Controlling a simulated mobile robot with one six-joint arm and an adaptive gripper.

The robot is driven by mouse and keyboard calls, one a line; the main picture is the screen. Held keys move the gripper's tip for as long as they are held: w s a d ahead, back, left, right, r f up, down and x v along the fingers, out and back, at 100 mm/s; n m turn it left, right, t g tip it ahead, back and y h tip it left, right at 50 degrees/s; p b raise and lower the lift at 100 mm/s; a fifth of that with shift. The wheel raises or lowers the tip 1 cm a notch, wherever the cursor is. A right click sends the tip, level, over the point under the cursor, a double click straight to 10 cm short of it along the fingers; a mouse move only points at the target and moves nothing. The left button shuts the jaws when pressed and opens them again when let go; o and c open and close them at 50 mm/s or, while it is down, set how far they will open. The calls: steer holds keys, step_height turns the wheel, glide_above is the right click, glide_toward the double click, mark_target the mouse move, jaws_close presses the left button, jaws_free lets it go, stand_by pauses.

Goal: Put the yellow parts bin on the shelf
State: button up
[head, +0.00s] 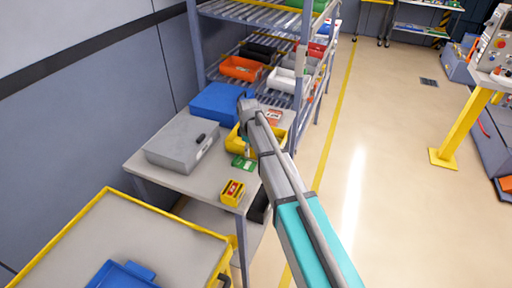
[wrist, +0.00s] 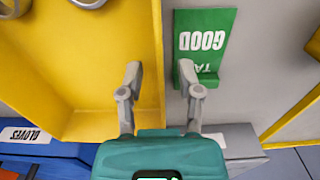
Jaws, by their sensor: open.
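The yellow parts bin (head: 233,141) stands on the grey table (head: 205,183), partly hidden by my arm in the head view. In the wrist view the bin (wrist: 70,75) fills the left side, with round metal parts inside at the top. My gripper (wrist: 160,75) is open and empty. One finger is over the bin's inside, the other is outside beyond its right wall, beside a green tag (wrist: 205,45) reading GOOD. I cannot tell whether either finger touches the wall. In the head view my arm hides most of the gripper. The metal shelf (head: 222,86) stands behind the table.
The shelf holds an orange bin (head: 241,68), a black bin (head: 258,52) and a white bin (head: 286,80). A blue box (head: 215,101), a grey case (head: 180,143) and a small yellow-red box (head: 233,192) are on the table. A yellow-rimmed cart (head: 120,225) stands in front.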

steer(key=shift+f+b, duration=0.85)
steer(key=shift+f, duration=0.3)
steer(key=shift+c, duration=0.3)
jaws_close()
